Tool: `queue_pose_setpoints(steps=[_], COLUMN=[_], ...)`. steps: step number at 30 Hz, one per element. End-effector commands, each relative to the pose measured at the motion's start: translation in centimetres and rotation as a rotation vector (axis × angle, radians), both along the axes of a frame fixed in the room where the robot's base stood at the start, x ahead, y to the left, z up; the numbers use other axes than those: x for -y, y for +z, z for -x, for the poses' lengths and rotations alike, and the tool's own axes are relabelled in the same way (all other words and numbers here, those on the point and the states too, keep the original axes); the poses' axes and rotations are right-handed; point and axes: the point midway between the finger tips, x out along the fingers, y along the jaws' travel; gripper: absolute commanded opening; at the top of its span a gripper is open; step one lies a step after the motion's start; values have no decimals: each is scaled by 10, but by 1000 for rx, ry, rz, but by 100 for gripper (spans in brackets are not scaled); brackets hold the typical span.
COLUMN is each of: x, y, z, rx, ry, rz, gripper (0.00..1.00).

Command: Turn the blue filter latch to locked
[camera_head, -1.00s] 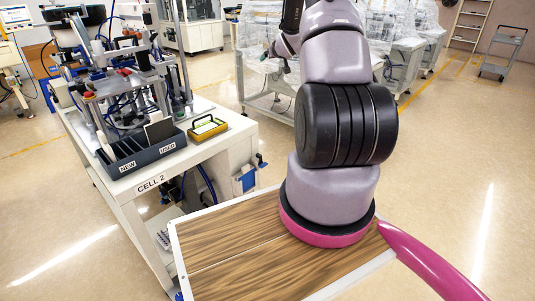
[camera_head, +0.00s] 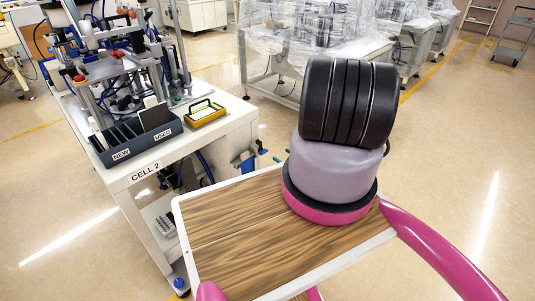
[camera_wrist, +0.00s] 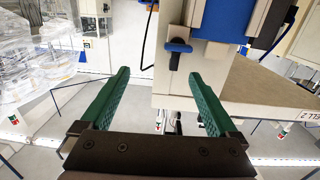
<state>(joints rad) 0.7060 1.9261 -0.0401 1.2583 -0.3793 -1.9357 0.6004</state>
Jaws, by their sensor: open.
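The blue latch (camera_wrist: 177,47) shows in the wrist view as a short blue crossbar with a dark stub below it, on a pale upright face of the bench unit. A larger blue filter part (camera_wrist: 226,18) is just right of it; blue also shows on the bench side in the head view (camera_head: 244,164). My gripper (camera_wrist: 158,73) has its two green fingers spread with nothing between them. The latch lies beyond the fingertips, a little above and right of the middle, and is not touched. In the head view my arm hides most of the gripper.
The CELL 2 bench (camera_head: 190,150) carries a fixture, a dark NEW/USED bin (camera_head: 135,138) and a yellow-framed filter (camera_head: 205,114). Its lettering looks upside down in the wrist view. Plastic-covered machines (camera_head: 320,25) stand behind. Floor is open at the right.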

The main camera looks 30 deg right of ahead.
Motion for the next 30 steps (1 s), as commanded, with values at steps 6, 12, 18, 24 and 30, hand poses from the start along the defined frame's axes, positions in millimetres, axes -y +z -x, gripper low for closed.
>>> queue_pose_setpoints(steps=[6, 12, 18, 24, 30], x=[-22, -33, -46, -55, -58], y=[-21, -21, -21, -21, -21], z=[28, 5, -32, -59, -70], rx=[34, 34, 35, 33, 32], ry=[34, 38, 38, 36, 34], rz=[-22, -23, -21, -21, -22], gripper=[95, 95, 95, 95, 95])
